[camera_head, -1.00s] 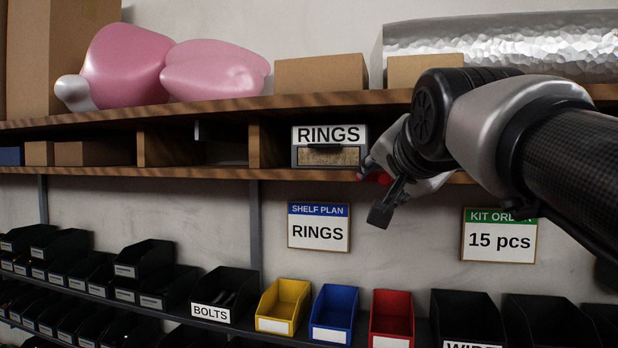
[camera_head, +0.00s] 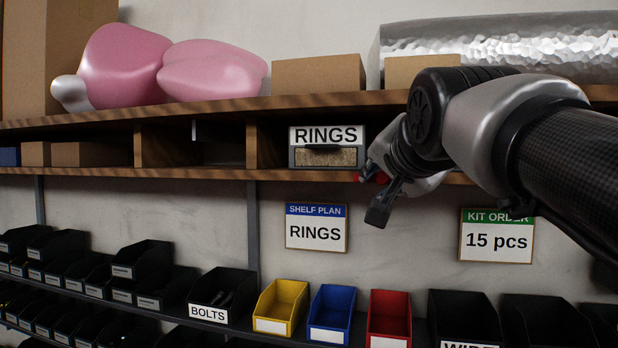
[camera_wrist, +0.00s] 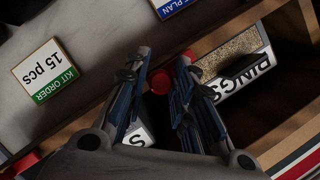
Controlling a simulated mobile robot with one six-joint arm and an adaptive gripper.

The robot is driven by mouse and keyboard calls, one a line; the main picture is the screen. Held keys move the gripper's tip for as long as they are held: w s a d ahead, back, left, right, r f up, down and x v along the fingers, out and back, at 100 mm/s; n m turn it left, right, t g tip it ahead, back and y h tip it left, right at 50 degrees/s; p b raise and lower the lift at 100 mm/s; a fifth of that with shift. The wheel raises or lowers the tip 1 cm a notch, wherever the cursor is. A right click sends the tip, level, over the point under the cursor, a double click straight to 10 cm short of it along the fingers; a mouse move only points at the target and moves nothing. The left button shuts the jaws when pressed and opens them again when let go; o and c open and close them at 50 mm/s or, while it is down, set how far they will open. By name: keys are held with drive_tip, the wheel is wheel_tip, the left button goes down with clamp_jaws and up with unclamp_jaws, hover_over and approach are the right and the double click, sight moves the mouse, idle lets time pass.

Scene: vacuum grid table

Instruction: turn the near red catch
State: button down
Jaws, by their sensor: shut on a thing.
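The red catch (camera_wrist: 160,83) shows as a small round red piece between the fingers in the wrist view. In the head view a bit of red (camera_head: 381,178) shows at the shelf's lower edge, mostly hidden by my gripper (camera_head: 367,172). My gripper (camera_wrist: 161,62) is shut on the red catch, one dark finger on each side. A second red piece (camera_wrist: 190,55) shows by the tip of the right finger; I cannot tell whether it belongs to the same catch. The bin labelled RINGS (camera_head: 327,156) stands in the shelf slot just left of my gripper.
The wooden shelf (camera_head: 200,171) runs along the wall behind my gripper. Below hang a SHELF PLAN sign (camera_head: 316,227) and a KIT ORDER sign (camera_head: 496,236). Yellow (camera_head: 281,306), blue (camera_head: 331,313) and red (camera_head: 389,317) bins stand lower down. Another red piece (camera_wrist: 25,161) is at the wrist view's lower left.

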drive_tip(key=shift+f, duration=0.1)
drive_tip(key=shift+a+r+n+g+h+p, duration=0.15)
drive_tip(key=shift+r+n+g+h+p, duration=0.3)
drive_tip(key=shift+n+p, duration=0.65)
drive_tip(key=shift+w+a+r+n+g+h+p, duration=0.15)
drive_tip(key=shift+a+r+n+g+h+p, duration=0.1)
drive_tip(key=shift+r+n+h+p, duration=0.5)
drive_tip(key=shift+w+a+r+n+g+h+p, duration=0.2)
drive_tip(key=shift+a+n+h+p, duration=0.55)
drive_tip(key=shift+n, duration=0.65)
drive_tip(key=shift+w+a+r+n+g+h+p, duration=0.2)
drive_tip(key=shift+a+n+h+p, duration=0.25)
drive_tip(key=shift+n+h, duration=0.8)
drive_tip(key=shift+w+a+r+n+g+h+p, duration=0.2)
drive_tip(key=shift+a+n+h+p, duration=0.4)
drive_tip(key=shift+n, duration=1)
drive_tip(key=shift+s, duration=0.15)
